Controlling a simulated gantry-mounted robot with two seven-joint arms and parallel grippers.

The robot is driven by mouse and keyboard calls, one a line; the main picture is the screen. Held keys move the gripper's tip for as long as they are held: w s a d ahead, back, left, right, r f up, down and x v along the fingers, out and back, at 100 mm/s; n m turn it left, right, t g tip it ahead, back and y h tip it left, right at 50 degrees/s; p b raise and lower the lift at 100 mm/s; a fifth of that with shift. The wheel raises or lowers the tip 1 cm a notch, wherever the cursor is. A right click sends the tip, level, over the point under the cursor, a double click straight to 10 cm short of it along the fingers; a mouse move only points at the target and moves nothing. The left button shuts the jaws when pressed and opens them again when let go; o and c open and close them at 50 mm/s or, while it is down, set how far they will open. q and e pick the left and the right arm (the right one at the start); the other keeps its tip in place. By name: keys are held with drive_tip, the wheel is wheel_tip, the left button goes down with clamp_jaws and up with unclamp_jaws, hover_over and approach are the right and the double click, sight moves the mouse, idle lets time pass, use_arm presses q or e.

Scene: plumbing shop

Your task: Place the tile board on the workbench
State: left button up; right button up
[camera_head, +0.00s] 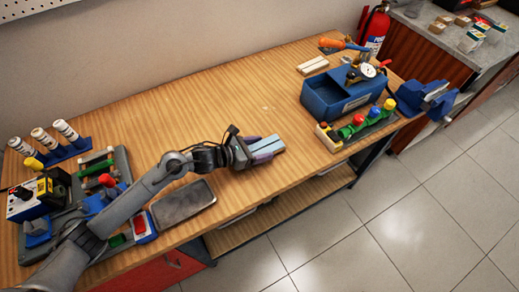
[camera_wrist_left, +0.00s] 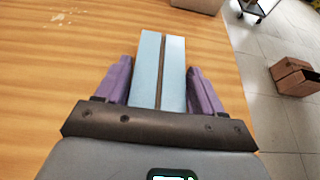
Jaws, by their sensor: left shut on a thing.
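The tile board (camera_head: 271,143) is a small light blue slab with a dark stripe down its middle. It also shows in the left wrist view (camera_wrist_left: 149,62). My left gripper (camera_head: 262,150) is shut on it, with a purple finger on each side. The board points away from the gripper, flat, over the front middle of the wooden workbench (camera_head: 200,104). I cannot tell whether its underside touches the top. My right gripper is not in view.
A blue bin (camera_head: 335,100) with tools, a rack of coloured valves (camera_head: 362,124) and a blue vise (camera_head: 424,98) stand at the right. A grey tray (camera_head: 182,202) and several fittings and tools crowd the left. The middle and back of the bench are clear.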

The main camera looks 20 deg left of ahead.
use_arm(q)
drive_tip(key=shift+f, duration=0.45)
drive_tip(key=shift+f, duration=0.15)
drive_tip(key=o, duration=1.2)
drive_tip(key=shift+r, duration=0.25)
drive_tip(key=v, duration=1)
drive_tip(key=shift+s+a+f+p, duration=0.1)
drive_tip(key=shift+s+a+p, duration=0.2)
drive_tip(key=shift+p, duration=0.05)
drive_tip(key=shift+s+a+r, duration=0.3)
drive_tip(key=shift+s, duration=0.15)
